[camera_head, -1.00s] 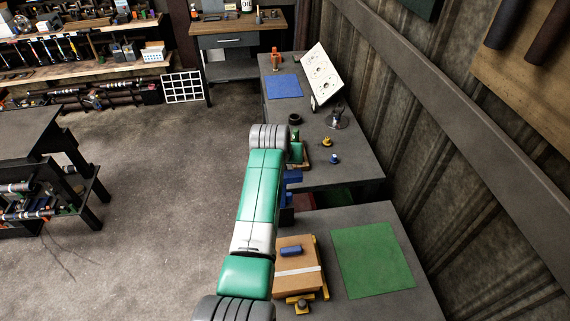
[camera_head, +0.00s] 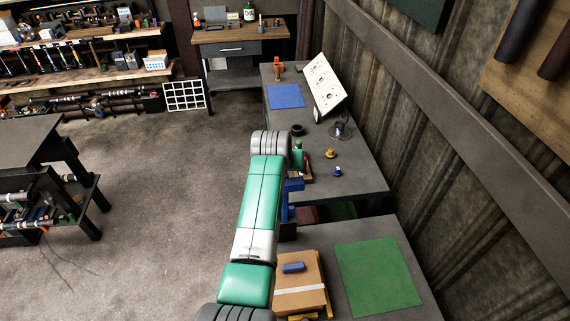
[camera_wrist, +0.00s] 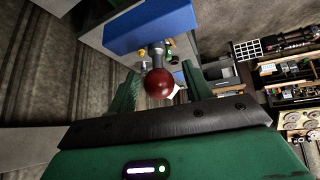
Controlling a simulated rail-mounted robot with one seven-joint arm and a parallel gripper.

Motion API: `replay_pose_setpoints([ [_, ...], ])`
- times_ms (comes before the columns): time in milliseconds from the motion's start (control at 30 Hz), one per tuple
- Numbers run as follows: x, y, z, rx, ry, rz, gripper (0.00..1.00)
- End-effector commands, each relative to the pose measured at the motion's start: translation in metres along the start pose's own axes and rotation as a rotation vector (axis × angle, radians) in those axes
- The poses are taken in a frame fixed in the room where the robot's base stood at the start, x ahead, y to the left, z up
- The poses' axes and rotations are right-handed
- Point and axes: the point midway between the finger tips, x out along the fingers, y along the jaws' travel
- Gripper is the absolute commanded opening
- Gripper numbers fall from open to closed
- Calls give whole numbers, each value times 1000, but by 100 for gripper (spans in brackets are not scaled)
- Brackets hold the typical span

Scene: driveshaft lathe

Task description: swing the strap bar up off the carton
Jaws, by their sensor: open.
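A brown carton (camera_head: 309,268) with a pale band across it lies at the front of the near bench, partly hidden by my arm. A small blue block (camera_head: 293,267) sits on its top. A blue upright part (camera_head: 289,199) shows just right of my arm, behind the carton; I cannot tell for sure that it is the strap bar. In the wrist view a blue bar (camera_wrist: 152,27) has a grey stem with a dark red ball knob (camera_wrist: 159,83). My gripper (camera_wrist: 160,72) is open, with a green finger on each side of the knob. The head view hides the gripper behind my arm.
A green mat (camera_head: 378,275) lies right of the carton. The bench beyond holds a green bottle (camera_head: 298,153), a dark ring (camera_head: 297,130), small yellow and blue pieces, a blue mat (camera_head: 286,96) and a tilted white board (camera_head: 323,85). The wall runs close along the right.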

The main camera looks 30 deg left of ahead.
Motion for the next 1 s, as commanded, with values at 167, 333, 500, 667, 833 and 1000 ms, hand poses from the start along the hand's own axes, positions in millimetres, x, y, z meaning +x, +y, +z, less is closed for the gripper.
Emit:
replay_pose_setpoints([
  [167,0,0,0,0,-1,0,50],
  [333,-10,0,-1,0,1,0,50],
  [500,-36,0,0,0,3,0,50],
  [667,-62,0,0,0,2,0,50],
  [833,-77,0,0,0,0,0,50],
  [1000,-78,0,0,0,-1,0,50],
])
